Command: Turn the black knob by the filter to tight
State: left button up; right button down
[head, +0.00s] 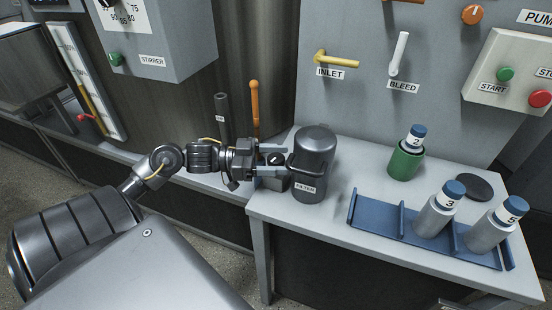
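The filter (315,170) is a dark grey lidded cylinder with a side handle and a FILTER label, upright at the table's left end. Just left of it, the black knob (276,158) with a pale mark sits above a small grey block. My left gripper (271,162) reaches in from the left, with its fingers apart, one on each side of the knob. Whether they touch the knob is too small to tell. No tight marking can be read. My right gripper is not in view.
An orange-handled stick (255,108) and a dark upright tube (222,117) stand behind my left wrist. On the table (330,222) are a green cup (405,163) holding a bottle, a black disc (473,187) and a blue rack (378,220) with two bottles. INLET and BLEED levers are on the panel behind.

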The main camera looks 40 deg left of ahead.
pick_arm(q)
jog(key=shift+c, duration=0.4)
jog(key=c, duration=0.9)
